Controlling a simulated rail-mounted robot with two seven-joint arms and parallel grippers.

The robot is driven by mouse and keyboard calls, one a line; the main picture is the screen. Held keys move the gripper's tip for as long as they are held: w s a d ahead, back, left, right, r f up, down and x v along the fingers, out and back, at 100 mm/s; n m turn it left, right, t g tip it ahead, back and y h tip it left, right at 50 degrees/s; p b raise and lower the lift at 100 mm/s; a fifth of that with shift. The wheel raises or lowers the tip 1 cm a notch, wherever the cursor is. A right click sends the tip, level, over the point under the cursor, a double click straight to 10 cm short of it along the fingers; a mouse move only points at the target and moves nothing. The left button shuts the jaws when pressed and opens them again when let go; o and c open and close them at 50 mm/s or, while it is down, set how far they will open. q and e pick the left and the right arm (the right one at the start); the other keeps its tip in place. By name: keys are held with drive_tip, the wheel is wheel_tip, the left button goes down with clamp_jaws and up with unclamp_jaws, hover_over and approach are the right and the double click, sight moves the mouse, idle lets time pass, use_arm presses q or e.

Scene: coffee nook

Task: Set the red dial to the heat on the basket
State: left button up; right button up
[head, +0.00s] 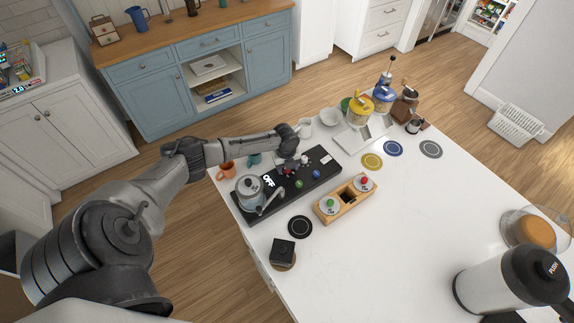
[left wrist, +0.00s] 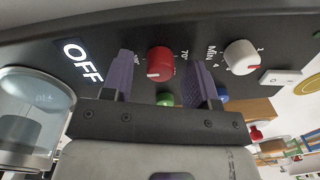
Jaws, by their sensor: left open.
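The red dial (left wrist: 160,62) is on a black control panel (left wrist: 205,30), with a white mark at its lower left edge in the left wrist view. Printed near it is "70°" on the right; another marking on the left is mostly covered by a finger. My left gripper (left wrist: 162,78) is open, its fingers to either side of the dial with gaps showing. In the head view my left gripper (head: 294,164) is over the panel (head: 319,167) and largely hides the dial. A white basket (head: 516,126) stands on the floor at the far right; no heat is readable on it.
The panel also has a lit "OFF" display (left wrist: 82,61), a white dial (left wrist: 240,54) marked MIN and a white switch (left wrist: 280,78). A metal kettle (head: 248,190) stands at the panel's left end. A wooden box (head: 347,207) is in front. The counter's middle is clear.

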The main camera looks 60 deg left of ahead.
use_arm(q)
wheel_tip(320, 180, up, 14)
drive_tip(key=shift+s+b, duration=0.25)
drive_tip(key=shift+b, duration=0.2)
drive_tip(key=shift+f, duration=0.1)
idle(0.7)
